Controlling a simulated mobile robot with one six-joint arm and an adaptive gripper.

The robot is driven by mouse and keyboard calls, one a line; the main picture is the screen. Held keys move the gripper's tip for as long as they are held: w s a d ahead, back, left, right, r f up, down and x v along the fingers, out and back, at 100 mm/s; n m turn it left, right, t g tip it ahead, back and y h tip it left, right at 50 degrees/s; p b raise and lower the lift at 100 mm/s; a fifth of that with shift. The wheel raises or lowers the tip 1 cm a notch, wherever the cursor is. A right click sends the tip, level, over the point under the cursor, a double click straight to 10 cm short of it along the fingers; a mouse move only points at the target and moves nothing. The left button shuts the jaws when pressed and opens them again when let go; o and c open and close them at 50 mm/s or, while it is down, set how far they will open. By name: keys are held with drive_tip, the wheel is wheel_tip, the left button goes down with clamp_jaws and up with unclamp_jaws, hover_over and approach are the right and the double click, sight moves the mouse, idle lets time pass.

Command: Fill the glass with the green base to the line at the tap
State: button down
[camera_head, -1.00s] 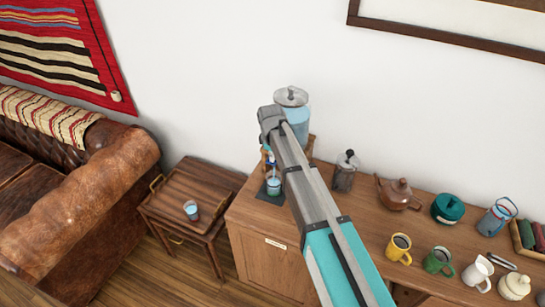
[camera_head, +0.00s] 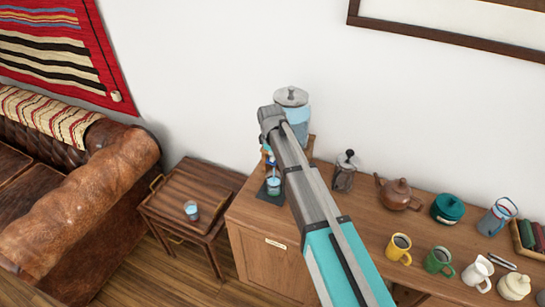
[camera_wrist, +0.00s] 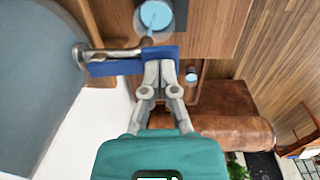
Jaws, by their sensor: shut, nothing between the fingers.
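A glass (camera_head: 273,187) holding pale blue water stands on a dark mat under the dispenser's tap. It also shows in the wrist view (camera_wrist: 155,16), seen from above; its base colour and line cannot be made out now. The water dispenser (camera_head: 294,117) has a grey lid and stands on a wooden stand, partly behind my arm. In the wrist view its metal tap (camera_wrist: 95,55) carries a blue lever (camera_wrist: 115,66). My gripper (camera_wrist: 160,68) is shut and empty, its fingertips at the lever, apparently touching it.
Another glass with bluish contents (camera_head: 191,210) stands on the low wooden table (camera_head: 172,190) at left.

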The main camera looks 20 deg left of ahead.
drive_tip(key=shift+r, duration=0.1)
idle(0.6)
drive_tip(key=shift+r+p, duration=0.7)
drive_tip(key=shift+p, duration=0.1)
drive_tip(key=shift+r, duration=0.1)
wheel_tip(320, 180, up, 14)
drive_tip(key=p, duration=1.4)
idle(1.3)
drive_tip(key=s+d+f+m+b, duration=0.2)
drive_tip(key=d+f+m+b, duration=0.2)
drive_tip(key=d, duration=0.7)
drive_tip(key=s+d+f+m+b, duration=0.2)
drive_tip(key=d+f+m+b, duration=0.15)
drive_tip(key=d, duration=0.75)
drive_tip(key=s+d+f+m+b, duration=0.4)
drive_tip(key=s+d, duration=0.1)
drive_tip(key=d, duration=0.5)
drive_tip(key=s+d+f+m+b, duration=0.5)
drive_tip(key=s+d, duration=0.1)
drive_tip(key=d, duration=0.4)
drive_tip(key=shift+f+g, duration=0.2)
drive_tip(key=shift+g, duration=0.2)
